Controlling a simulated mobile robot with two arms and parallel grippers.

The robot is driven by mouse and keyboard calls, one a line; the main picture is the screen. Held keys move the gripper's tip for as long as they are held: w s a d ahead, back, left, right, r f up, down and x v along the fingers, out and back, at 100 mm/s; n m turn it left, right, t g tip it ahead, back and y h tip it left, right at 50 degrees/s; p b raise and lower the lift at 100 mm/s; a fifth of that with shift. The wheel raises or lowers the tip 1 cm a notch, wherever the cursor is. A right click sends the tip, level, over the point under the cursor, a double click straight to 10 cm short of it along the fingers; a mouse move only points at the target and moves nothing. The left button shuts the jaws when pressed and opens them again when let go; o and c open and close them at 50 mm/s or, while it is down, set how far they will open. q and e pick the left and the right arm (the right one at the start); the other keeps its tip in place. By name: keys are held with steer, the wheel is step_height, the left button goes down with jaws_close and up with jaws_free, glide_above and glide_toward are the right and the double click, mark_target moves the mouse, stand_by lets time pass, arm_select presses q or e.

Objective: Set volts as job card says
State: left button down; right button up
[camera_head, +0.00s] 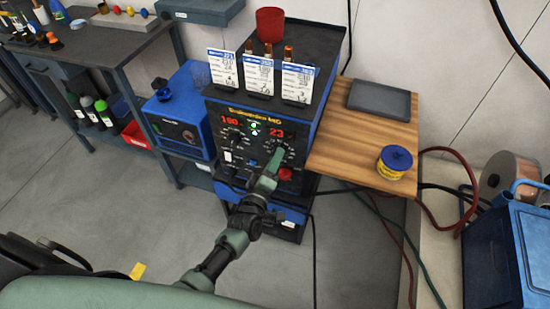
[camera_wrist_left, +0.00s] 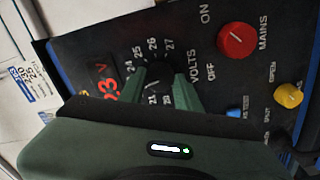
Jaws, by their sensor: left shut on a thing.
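The welder (camera_head: 230,112) stands upright with its control panel facing me. Its left red readout (camera_head: 230,121) looks like 180 or 190, and its right red readout (camera_head: 276,134) shows 23. My left gripper (camera_head: 275,158) is at the panel's right side. In the left wrist view, the left gripper (camera_wrist_left: 162,85) is shut on the black volts knob (camera_wrist_left: 158,70), one finger on each side. My right gripper is out of view.
The red mains knob (camera_wrist_left: 236,40) and a yellow knob (camera_wrist_left: 289,95) sit close beside the volts knob. A red cup (camera_head: 269,24) stands on the welder. A wooden shelf (camera_head: 340,150) to the right holds a grey tray (camera_head: 379,101) and a yellow-blue tin (camera_head: 394,162).

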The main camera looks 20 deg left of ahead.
arm_select(q)
steer(key=shift+m, duration=0.6)
steer(key=shift+f, duration=0.1)
steer(key=shift+d, duration=0.1)
steer(key=c, duration=1)
jaws_free()
steer(key=s, duration=0.8)
steer(key=shift+w, duration=0.1)
